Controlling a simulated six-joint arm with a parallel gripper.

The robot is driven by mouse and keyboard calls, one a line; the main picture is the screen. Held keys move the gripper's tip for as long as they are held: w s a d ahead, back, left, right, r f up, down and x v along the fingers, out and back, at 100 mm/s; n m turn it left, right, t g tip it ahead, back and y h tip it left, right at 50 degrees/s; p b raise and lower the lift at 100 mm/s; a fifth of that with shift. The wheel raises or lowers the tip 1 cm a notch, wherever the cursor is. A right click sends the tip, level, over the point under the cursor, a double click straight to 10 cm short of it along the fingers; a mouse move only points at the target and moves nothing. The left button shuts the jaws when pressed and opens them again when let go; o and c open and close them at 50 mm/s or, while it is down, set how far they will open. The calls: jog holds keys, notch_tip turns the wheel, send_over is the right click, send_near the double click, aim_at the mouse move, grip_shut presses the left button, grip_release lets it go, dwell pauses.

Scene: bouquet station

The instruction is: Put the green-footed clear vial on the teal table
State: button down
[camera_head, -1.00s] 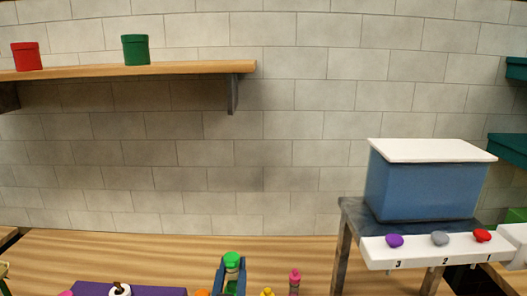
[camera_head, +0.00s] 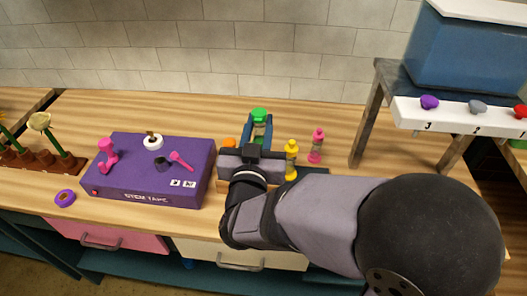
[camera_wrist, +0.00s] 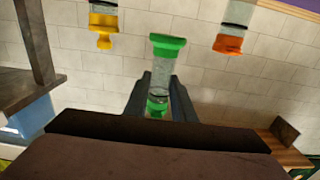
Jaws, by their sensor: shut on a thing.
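The green-footed clear vial (camera_wrist: 170,62) is upright in my gripper, its wide green foot and clear body showing in the upside-down wrist view. My gripper (camera_wrist: 158,92) is shut on it near its other green end. In the head view the vial's green top (camera_head: 259,114) shows above my gripper (camera_head: 260,130), higher than the tops of nearby vials. Its lower part is hidden there by my gripper and arm. I cannot pick out the teal table for certain; dark teal surfaces show below the wooden bench.
A yellow vial (camera_head: 291,160) and a pink vial (camera_head: 317,147) stand close at right. An orange-topped vial (camera_head: 228,143) is partly hidden at left. A purple stem-tape box (camera_head: 150,178) sits left. A grey table (camera_head: 383,80) with a blue bin (camera_head: 470,55) stands right.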

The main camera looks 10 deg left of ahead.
jog(key=shift+r, duration=0.1)
jog(key=shift+f, duration=4.8)
jog(key=shift+f, duration=0.1)
jog(key=shift+f, duration=0.15)
jog(key=c, duration=1.5)
grip_release()
